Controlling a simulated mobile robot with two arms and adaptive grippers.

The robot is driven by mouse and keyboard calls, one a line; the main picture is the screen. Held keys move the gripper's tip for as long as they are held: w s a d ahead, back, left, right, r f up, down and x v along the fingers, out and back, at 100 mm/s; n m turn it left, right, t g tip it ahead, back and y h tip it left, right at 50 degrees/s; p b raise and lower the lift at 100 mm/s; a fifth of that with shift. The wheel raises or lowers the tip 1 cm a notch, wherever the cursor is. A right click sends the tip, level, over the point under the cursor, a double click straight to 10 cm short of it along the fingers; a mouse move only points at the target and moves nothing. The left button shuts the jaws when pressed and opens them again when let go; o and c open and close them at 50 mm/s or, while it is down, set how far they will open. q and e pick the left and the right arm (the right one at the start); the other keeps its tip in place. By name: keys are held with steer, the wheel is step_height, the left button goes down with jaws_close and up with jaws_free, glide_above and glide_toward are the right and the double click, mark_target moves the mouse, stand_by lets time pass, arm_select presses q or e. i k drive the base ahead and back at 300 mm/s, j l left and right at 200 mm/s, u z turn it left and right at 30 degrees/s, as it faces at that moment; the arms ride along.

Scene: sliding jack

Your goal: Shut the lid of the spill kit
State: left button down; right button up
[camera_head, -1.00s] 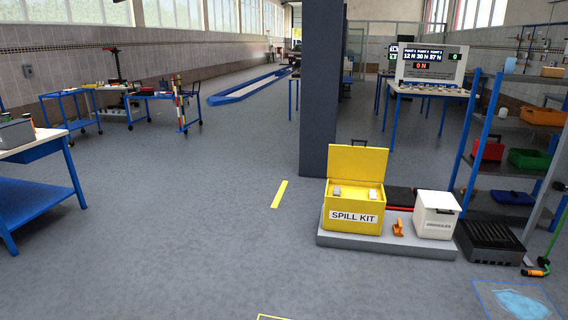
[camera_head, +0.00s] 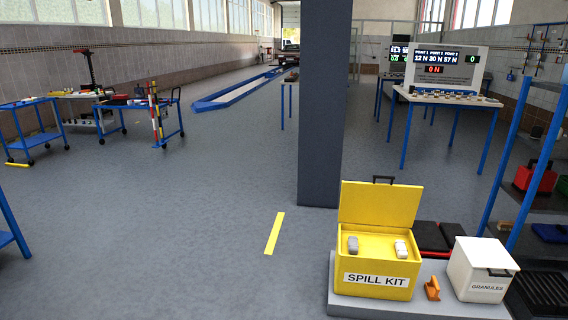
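The yellow spill kit box (camera_head: 376,270) stands on a low grey platform at the lower right of the head view. Its yellow lid (camera_head: 380,204) is raised, standing up at the back edge with a dark handle (camera_head: 384,179) on top. Two small pale objects show at the front of the box's opening, one on the left (camera_head: 352,244) and one on the right (camera_head: 401,248). Neither of my grippers is in view.
The grey platform (camera_head: 345,303) also holds an orange item (camera_head: 432,288) and a white granules box (camera_head: 482,270). A dark pillar (camera_head: 322,120) rises behind the kit. A blue-posted shelf (camera_head: 530,150) stands at the right.

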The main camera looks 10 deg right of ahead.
mark_target(392, 204)
steer(key=i+z, duration=0.1)
steer(key=i, duration=0.5)
steer(key=i+j+z, duration=0.15)
steer(key=i, duration=0.45)
steer(key=i+j+z, duration=0.1)
steer(key=i, duration=0.5)
